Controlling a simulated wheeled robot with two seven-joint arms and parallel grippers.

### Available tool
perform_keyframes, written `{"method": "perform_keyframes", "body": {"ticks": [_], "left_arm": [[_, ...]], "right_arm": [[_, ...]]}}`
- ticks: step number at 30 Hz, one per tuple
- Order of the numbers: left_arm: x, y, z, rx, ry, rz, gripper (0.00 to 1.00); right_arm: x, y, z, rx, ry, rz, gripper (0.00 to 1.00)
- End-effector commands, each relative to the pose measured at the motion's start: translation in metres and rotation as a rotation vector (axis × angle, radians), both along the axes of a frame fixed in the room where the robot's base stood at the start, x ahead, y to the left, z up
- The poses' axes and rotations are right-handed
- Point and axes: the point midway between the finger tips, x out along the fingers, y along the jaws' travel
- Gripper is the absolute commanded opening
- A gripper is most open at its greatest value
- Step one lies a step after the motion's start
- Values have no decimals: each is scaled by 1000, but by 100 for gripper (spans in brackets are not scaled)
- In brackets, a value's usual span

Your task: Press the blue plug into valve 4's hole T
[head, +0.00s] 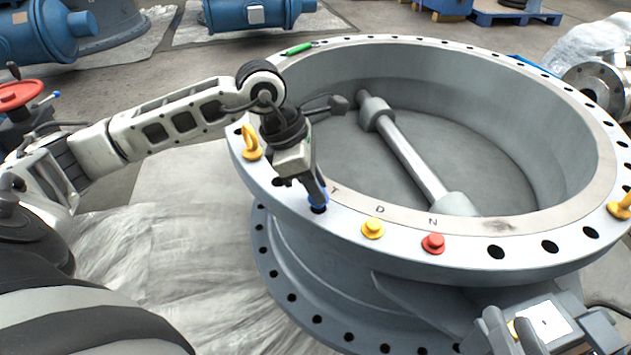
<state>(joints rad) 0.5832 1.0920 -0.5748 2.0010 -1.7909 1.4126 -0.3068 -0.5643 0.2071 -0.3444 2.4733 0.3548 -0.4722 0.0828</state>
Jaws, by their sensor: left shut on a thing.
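Valve 4 is most likely the large grey ring-shaped valve body (280,215) filling the middle and right; its number is not visible. Letters T, D and N are printed on its flange. My left gripper (318,192) reaches down over the flange's near left part and is shut on the blue plug (319,197). The plug is mostly hidden by the fingers. Its lower end is at the dark hole T (318,210), left of and below the letter T. I cannot tell whether its tip is inside. My right gripper is not in view.
A yellow plug (373,229) sits by D and a red plug (433,243) by N. Yellow lifting eyes (250,142) stand up from the flange left and right. A grey box (545,322) is at lower right.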

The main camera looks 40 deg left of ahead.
Motion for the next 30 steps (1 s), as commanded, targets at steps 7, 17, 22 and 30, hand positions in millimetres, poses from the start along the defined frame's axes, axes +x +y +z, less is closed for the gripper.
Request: {"method": "perform_keyframes", "body": {"ticks": [7, 17, 22, 30], "left_arm": [[0, 0, 0, 0, 0, 0, 0], [0, 0, 0, 0, 0, 0, 0], [0, 0, -4, 0, 0, 0, 0], [0, 0, -11, 1, -1, 0, 0]], "right_arm": [[0, 0, -2, 0, 1, 0, 36], [0, 0, -3, 0, 2, 0, 36], [0, 0, -6, 0, 2, 0, 36], [0, 0, -8, 4, -6, 0, 36]]}}
